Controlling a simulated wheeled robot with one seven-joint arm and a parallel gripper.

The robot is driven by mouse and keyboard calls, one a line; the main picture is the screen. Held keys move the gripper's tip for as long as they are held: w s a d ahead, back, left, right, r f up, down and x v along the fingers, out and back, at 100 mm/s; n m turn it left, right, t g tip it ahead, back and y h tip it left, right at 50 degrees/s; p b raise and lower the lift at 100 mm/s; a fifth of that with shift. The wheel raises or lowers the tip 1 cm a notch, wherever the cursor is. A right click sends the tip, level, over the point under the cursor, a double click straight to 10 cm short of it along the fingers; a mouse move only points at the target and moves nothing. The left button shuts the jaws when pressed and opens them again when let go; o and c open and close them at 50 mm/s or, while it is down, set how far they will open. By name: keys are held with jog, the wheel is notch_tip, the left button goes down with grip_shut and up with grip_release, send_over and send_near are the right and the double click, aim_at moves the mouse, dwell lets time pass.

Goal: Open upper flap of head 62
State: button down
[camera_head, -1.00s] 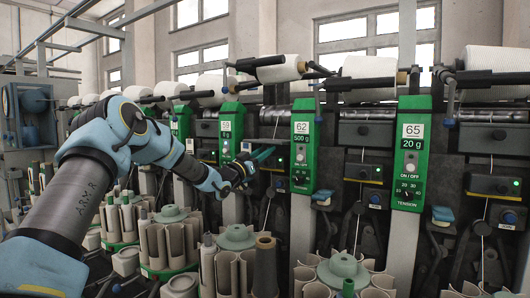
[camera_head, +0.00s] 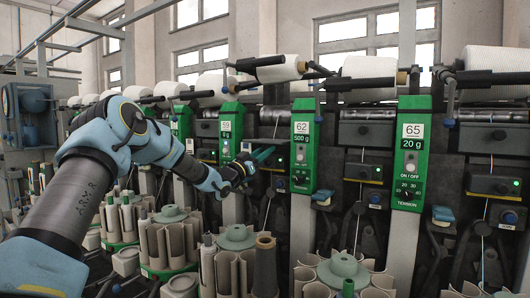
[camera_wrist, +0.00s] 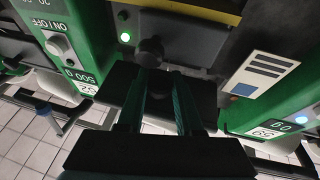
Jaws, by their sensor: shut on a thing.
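Head 62 carries a green panel (camera_head: 302,145) marked 62 and 500 g. In the wrist view this panel (camera_wrist: 75,55) is at the left, turned upside down. My gripper (camera_head: 262,157) is at the front of the head, left of the panel in the head view. A box with a lit green lamp (camera_wrist: 124,38) is just beyond.
The head 59 panel (camera_head: 230,130) is close on the other side of my gripper. The head 65 panel (camera_head: 412,150) is further right. White yarn cones (camera_head: 278,68) lie above, and holders with cream tubes (camera_head: 235,265) stand below.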

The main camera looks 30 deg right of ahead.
jog(key=r+p, duration=0.1)
jog(key=y+p, duration=0.1)
jog(key=shift+s+a+r+g+p, duration=0.15)
jog(key=shift+r+g+p, duration=0.15)
jog(key=shift+r, duration=0.05)
jog(key=y+p, duration=0.1)
jog(key=p, duration=0.1)
jog(key=shift+a+r+n+y+p, duration=0.1)
jog(key=shift+r+n+y+p, duration=0.25)
jog(key=shift+n+y+p, duration=0.05)
jog(key=shift+y+p, duration=0.6)
jog(key=shift+p, duration=0.55)
jog(key=shift+a+f, duration=0.1)
jog(key=shift+f, duration=0.05)
jog(key=c, duration=0.6)
grip_release()
jog(key=b+v, duration=0.3)
jog(key=v, duration=0.8)
